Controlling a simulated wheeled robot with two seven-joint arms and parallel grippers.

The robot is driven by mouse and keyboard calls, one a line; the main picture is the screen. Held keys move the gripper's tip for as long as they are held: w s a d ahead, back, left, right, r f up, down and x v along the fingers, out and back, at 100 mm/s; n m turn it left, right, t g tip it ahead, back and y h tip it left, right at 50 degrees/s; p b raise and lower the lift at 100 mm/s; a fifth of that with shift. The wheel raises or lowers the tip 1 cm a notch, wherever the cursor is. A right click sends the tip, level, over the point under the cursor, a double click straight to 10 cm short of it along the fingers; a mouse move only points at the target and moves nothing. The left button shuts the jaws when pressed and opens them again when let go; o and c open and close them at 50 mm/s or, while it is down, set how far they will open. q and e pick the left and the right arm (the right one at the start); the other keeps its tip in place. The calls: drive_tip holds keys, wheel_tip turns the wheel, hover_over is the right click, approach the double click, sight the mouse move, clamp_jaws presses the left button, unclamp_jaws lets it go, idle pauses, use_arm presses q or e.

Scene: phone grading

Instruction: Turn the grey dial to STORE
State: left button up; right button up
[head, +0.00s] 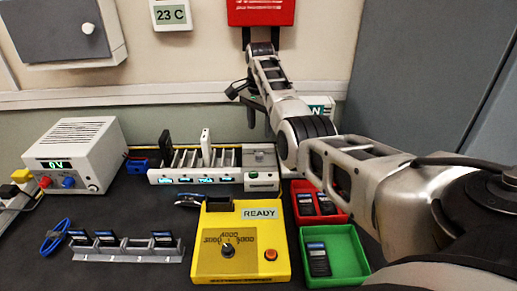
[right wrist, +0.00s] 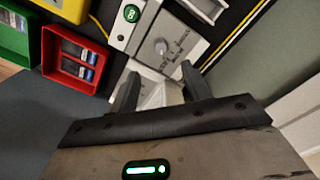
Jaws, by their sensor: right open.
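My right gripper (head: 257,108) is behind and above the panel in the head view. My left gripper is not in view.
A yellow box (head: 212,225) with a black dial is in front, beside red (head: 334,219) and green (head: 362,240) trays holding phones. A power supply (head: 75,153) stands left.

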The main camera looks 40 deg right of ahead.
sight(260, 154)
wheel_tip(260, 154, down, 10)
drive_tip(key=shift+r+b, duration=0.2)
drive_tip(key=shift+b, duration=0.15)
drive_tip(key=c, duration=1)
